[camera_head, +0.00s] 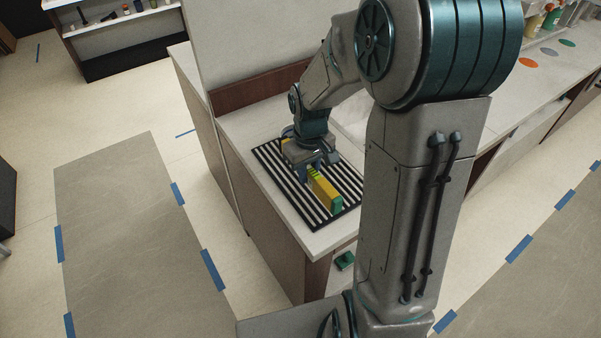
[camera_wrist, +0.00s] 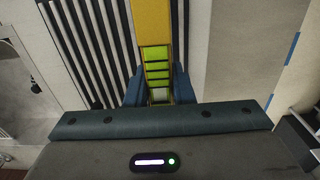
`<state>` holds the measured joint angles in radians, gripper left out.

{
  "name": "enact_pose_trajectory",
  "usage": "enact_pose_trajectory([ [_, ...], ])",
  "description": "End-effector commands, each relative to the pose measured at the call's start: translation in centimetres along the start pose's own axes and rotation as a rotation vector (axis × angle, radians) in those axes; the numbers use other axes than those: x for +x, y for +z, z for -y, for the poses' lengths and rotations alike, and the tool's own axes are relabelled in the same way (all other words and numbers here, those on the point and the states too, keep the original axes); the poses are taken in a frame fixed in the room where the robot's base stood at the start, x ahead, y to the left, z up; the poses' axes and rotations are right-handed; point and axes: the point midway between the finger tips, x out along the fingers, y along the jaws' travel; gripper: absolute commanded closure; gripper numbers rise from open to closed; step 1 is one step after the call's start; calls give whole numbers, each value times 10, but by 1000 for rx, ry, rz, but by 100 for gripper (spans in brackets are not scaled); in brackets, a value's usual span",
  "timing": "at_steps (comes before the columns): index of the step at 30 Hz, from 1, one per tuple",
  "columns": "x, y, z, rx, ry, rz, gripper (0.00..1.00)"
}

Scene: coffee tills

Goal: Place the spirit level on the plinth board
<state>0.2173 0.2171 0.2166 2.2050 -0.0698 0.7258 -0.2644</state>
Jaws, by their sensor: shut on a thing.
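The spirit level is a yellow bar with green vials and a green end; it shows in the head view (camera_head: 324,191) and at the top of the wrist view (camera_wrist: 156,22). My gripper (camera_head: 311,174) is shut on it, with a blue finger on each side in the wrist view (camera_wrist: 158,92). A black-and-white striped board (camera_head: 284,190), seemingly the plinth board, lies flat on the counter end under the level. Its stripes also show in the wrist view (camera_wrist: 88,45). I cannot tell whether the level touches the board. My gripper hides part of both.
The pale counter (camera_head: 318,241) ends just in front of the board, with a narrow bare rim. A tall panel (camera_head: 245,45) and a brown strip (camera_head: 256,84) stand behind it. A small green object (camera_head: 345,261) is below the counter's front edge. Grey floor mats have blue tape.

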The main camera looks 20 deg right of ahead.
Motion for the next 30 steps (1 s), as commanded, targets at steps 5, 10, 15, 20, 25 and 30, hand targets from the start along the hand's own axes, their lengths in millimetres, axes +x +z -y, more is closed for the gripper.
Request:
enact_pose_trajectory([
  [5, 16, -28, -2, -3, -2, 1, 100],
  [10, 25, -44, -3, -4, 0, -1, 100],
  [15, 35, -46, -4, -3, -1, 2, 100],
  [20, 57, -46, -4, -3, -1, 2, 100],
  [25, 67, -46, -4, -3, 0, -1, 100],
  [30, 67, -46, -4, -3, 0, -2, 100],
])
